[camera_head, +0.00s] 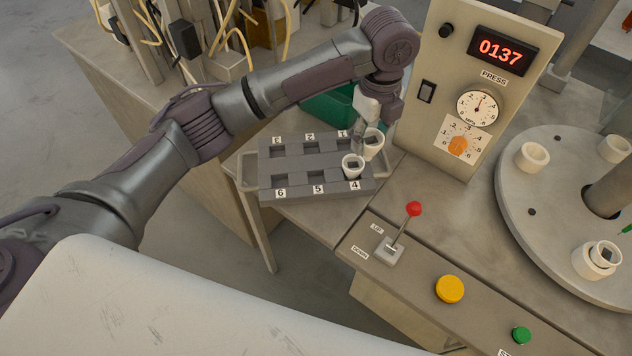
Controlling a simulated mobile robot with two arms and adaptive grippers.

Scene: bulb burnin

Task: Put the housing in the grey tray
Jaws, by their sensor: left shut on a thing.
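The grey tray (292,167) has numbered pockets, with 1 to 3 along the back and 4 to 6 along the front. One white cup-shaped housing (352,172) sits in pocket 4. My left gripper (364,136) points down at the tray's right end, near pocket 1. It is shut on another white housing (375,145), which has a dark opening on top. The gripper partly covers this housing. I cannot tell whether its bottom touches the tray. My right gripper is not in view.
A green bin (327,108) stands behind the tray. The press panel (440,98) rises to the right, its display reading 0137. A round table (545,220) carries several white parts. A red-knobbed lever (413,209) stands in front.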

